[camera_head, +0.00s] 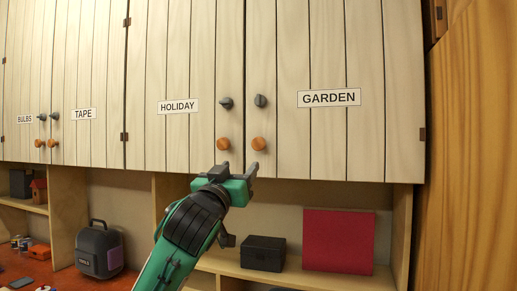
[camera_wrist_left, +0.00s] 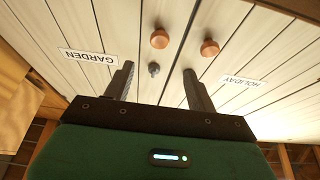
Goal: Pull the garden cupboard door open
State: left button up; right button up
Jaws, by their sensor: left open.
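The garden cupboard door (camera_head: 330,140) is pale planked wood with a GARDEN label (camera_head: 328,97) and looks shut. On its left edge are a dark turn-latch (camera_head: 261,101) and, below it, a round wooden knob (camera_head: 259,144). My left gripper (camera_head: 238,169) is open and empty, just below the wooden knobs in the head view. My right gripper is not in view.
The HOLIDAY door (camera_head: 180,60) adjoins on the left, with its own wooden knob (camera_head: 223,143) close by. Below are shelves with a black box (camera_head: 263,253), a red panel (camera_head: 340,241) and a dark tool case (camera_head: 99,250). A wooden panel (camera_head: 475,160) stands at the right.

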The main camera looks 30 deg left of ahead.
aim_at(258, 145)
pick_arm(q)
jog(key=p+x, duration=0.5)
jog(key=x, duration=0.7)
jog(key=shift+w+a+r+p, duration=0.15)
jog(key=shift+w+p, duration=0.15)
jog(key=shift+w, duration=0.4)
jog(key=shift+c, duration=0.3)
